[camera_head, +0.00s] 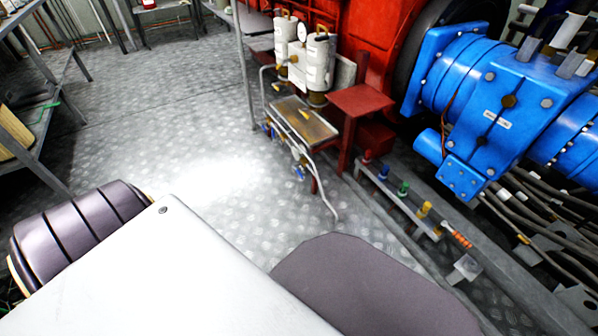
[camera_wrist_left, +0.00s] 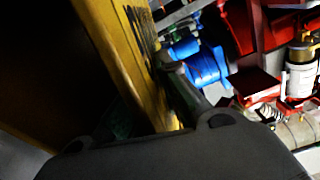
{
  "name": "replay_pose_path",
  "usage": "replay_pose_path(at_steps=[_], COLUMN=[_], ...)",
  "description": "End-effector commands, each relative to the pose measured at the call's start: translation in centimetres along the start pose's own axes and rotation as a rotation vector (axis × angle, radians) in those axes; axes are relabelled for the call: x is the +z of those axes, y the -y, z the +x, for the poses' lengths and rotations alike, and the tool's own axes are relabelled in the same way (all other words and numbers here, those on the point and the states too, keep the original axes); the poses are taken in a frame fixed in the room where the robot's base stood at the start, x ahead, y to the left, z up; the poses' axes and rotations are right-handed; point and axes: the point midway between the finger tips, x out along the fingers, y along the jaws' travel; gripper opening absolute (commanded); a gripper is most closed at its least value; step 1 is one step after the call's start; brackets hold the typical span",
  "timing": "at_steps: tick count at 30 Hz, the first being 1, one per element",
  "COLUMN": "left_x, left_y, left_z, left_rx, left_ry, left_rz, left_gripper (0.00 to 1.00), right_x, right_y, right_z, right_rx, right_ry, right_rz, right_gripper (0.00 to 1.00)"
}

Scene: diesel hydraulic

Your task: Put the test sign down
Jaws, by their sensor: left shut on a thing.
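The test sign (camera_wrist_left: 117,50) is a yellow board with dark lettering along its right part. In the left wrist view it runs steeply from the top down to the gripper, very close to the camera. My left gripper (camera_wrist_left: 168,82) is shut on the sign. One dark finger lies against the lettered side; the other finger is mostly hidden behind the board. Most of the lettering is too oblique to read. In the head view neither the sign nor my grippers can be made out. My right gripper is in neither view.
A blue machine housing (camera_head: 495,100) and a red engine (camera_head: 365,40) stand at the right. White filter canisters (camera_head: 318,65), a tray (camera_head: 303,122) and a red stand (camera_head: 360,100) are before them. Metal shelving (camera_head: 45,120) is at the left. The patterned floor (camera_head: 170,110) between is clear.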

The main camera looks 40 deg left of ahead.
Motion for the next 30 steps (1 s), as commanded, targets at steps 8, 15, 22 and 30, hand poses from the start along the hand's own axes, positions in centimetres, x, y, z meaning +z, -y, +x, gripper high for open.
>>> replay_pose_path(at_steps=[8, 15, 22, 30], left_x=[0.2, 0.2, 0.2, 0.0], left_y=[0.0, 0.0, 0.0, 0.0], left_z=[0.0, 0.0, 0.0, -1.1], left_rx=[0.000, 0.000, 0.000, 0.001], left_ry=[0.000, 0.000, 0.000, 0.004], left_rz=[0.000, 0.000, 0.000, 0.000], left_gripper=[0.19, 0.27, 0.27, 0.27], right_x=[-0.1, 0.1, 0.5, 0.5], right_y=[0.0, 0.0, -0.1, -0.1], right_z=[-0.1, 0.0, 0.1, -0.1], right_rx=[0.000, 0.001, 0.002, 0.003], right_ry=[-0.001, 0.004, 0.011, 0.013], right_rz=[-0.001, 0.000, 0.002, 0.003], right_gripper=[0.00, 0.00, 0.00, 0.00])
